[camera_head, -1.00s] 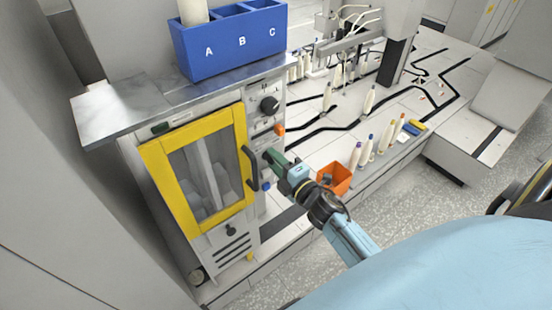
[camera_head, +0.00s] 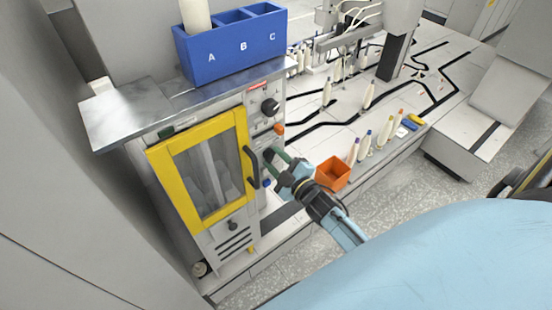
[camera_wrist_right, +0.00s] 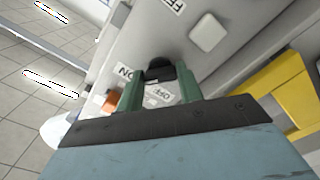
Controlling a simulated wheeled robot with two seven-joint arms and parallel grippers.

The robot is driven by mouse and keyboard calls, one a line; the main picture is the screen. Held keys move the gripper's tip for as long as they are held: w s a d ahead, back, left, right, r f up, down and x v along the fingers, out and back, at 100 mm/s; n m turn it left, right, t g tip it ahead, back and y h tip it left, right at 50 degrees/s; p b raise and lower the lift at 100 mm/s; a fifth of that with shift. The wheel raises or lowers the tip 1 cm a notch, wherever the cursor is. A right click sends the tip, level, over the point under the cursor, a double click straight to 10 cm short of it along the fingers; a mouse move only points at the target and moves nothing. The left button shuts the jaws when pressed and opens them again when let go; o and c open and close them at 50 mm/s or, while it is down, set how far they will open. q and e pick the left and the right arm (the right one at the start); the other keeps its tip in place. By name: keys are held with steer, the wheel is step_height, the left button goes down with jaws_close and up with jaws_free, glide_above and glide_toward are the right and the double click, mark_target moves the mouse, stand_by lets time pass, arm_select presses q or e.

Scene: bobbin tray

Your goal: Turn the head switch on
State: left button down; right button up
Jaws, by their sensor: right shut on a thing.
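The head switch (camera_wrist_right: 158,70) is a small black knob on the light grey panel of the yellow-doored cabinet. In the head view my right gripper (camera_head: 275,160) reaches the cabinet's front panel, just right of the door handle, and is shut on the switch. The fingers hide most of the switch there, so its exact setting is unclear. My left gripper is not in view.
The yellow-framed door (camera_head: 201,169) is closed, with a dark handle (camera_head: 251,167) close to my fingers. A larger black knob (camera_head: 270,107) and an orange button (camera_head: 279,128) are above. An orange bin (camera_head: 333,174) stands right of my gripper; a blue box (camera_head: 230,48) is on top.

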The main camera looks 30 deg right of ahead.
stand_by(0.5)
steer(key=o, duration=1)
steer(key=shift+s, duration=0.1)
steer(key=s, duration=0.8)
steer(key=s+d, duration=0.1)
steer(key=s, duration=0.4)
steer(key=shift+s, duration=0.1)
